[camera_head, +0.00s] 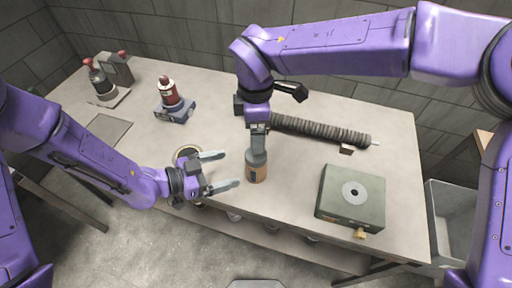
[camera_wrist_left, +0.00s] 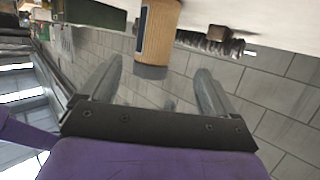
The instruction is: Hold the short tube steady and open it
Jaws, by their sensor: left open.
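The short tube (camera_head: 256,172) is a tan cylinder with a grey cap, upright near the table's front edge. In the left wrist view the short tube (camera_wrist_left: 158,35) shows upside down, with a dark label and the grey cap (camera_wrist_left: 150,72). My left gripper (camera_head: 231,169) is open and empty, just left of the tube, its fingers pointing toward it. In the left wrist view the tube is ahead of the spread fingers, apart from them. My right gripper (camera_head: 258,126) points down over the cap from above. Its fingers are narrow in view, and whether they touch the cap is unclear.
A dark ribbed hose (camera_head: 320,130) lies behind and right of the tube. A green box with a round disc (camera_head: 352,192) stands at the right. A red-topped bottle (camera_head: 170,92) on a blue-grey base and another bottle (camera_head: 102,82) stand at the back left. A ring (camera_head: 188,150) lies behind my left gripper.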

